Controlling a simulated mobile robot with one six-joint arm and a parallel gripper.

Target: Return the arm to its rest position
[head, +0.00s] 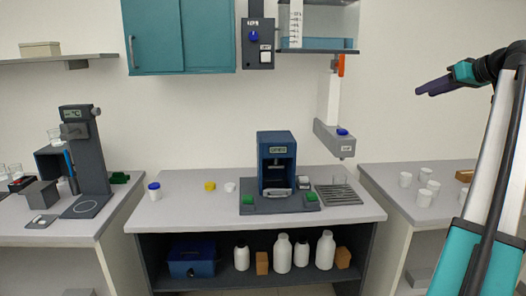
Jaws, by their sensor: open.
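My arm rises at the right edge of the head view, in front of the right bench. My gripper (434,87) is at its upper end, held high against the bare wall and pointing left. It touches nothing, and no object shows in it. It is seen from the side, so the gap between its fingers is hard to make out.
The middle bench (190,217) carries a blue-grey rig (277,150), a blue-capped jar (154,191), a yellow piece (210,186) and a drain rack (338,195). Several white cups (405,179) stand on the right bench. A teal cabinet (155,38) hangs above. Air left of my gripper is free.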

